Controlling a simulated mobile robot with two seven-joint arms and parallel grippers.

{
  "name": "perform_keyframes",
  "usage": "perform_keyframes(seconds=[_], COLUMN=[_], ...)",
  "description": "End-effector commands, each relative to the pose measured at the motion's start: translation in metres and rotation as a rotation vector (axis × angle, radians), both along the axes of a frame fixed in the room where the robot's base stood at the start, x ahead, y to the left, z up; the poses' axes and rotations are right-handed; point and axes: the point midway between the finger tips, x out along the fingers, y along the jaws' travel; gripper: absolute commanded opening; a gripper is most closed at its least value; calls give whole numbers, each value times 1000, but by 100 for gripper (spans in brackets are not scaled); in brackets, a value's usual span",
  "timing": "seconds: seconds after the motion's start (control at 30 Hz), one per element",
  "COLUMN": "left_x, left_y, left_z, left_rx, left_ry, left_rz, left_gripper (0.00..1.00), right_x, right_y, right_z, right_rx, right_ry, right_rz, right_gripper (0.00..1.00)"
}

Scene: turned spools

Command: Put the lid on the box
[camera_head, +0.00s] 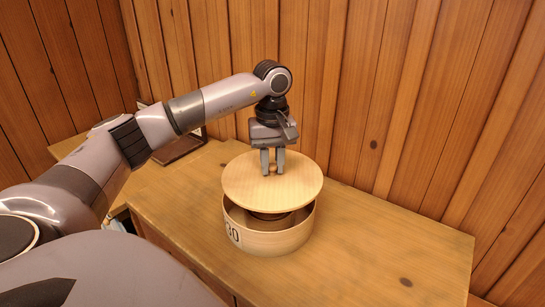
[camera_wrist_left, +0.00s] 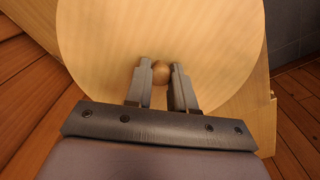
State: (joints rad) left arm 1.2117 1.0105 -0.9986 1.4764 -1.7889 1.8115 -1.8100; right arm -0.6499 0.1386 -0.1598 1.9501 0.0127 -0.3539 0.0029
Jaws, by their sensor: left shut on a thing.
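The lid (camera_head: 295,185) is a round, pale wooden disc with a small knob in its middle. My left gripper (camera_head: 272,172) points down from above and is shut on that knob, which also shows as a round ball (camera_wrist_left: 160,71) between the fingers in the left wrist view. The box (camera_head: 270,242) is a round wooden tub with a dark number on its left side, standing on the wooden table. The lid is above the box, with a gap showing the dark inside at the front. Whether the lid touches the back rim is hidden. My right gripper is not in view.
The wooden table top (camera_head: 390,245) is bare to the right of the box. A dark tray-like thing (camera_head: 180,148) lies at the back left, partly behind my arm. Wood-panelled walls (camera_head: 400,90) stand close behind the table.

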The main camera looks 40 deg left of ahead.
Motion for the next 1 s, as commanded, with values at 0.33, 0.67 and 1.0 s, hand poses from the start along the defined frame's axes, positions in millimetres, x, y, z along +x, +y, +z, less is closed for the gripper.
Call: perform_keyframes(seconds=[0.33, 0.67, 1.0], left_x=[1, 0, 0], left_y=[0, 0, 1], left_z=[-7, -30, -50], left_rx=[0, 0, -1], left_ry=[-2, -1, -1], left_rz=[2, 2, 2], left_gripper=[0, 0, 0], right_x=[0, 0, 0], right_y=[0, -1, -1], right_z=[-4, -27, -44], right_rx=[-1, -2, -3], right_ry=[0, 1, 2], right_rz=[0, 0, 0], right_gripper=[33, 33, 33])
